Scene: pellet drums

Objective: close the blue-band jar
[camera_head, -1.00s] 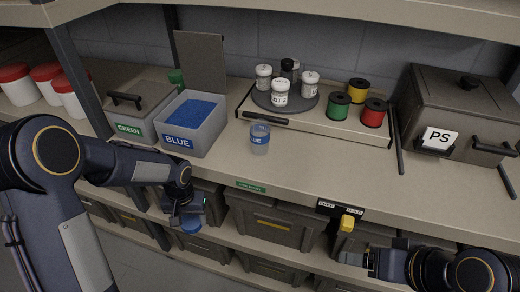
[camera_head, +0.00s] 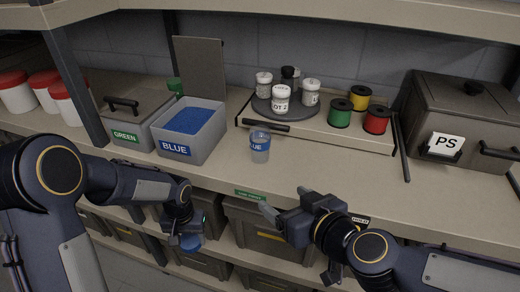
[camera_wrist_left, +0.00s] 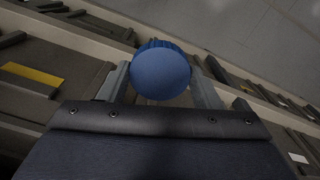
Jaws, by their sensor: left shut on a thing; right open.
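The blue-band jar (camera_head: 260,148) is a small clear jar with a blue label, standing upright and without a lid on the shelf, right of the blue bin. My left gripper (camera_head: 188,236) is shut on a blue lid (camera_head: 191,243), below and left of the jar, in front of the shelf edge. The lid shows between the fingers in the left wrist view (camera_wrist_left: 161,72). My right gripper (camera_head: 285,204) is open and empty, with its fingers over the shelf's front edge, to the right of and nearer than the jar.
The open BLUE bin (camera_head: 190,148) and closed GREEN bin (camera_head: 128,128) stand left of the jar. A PS box (camera_head: 462,115) stands right. The shelf right of the jar is clear.

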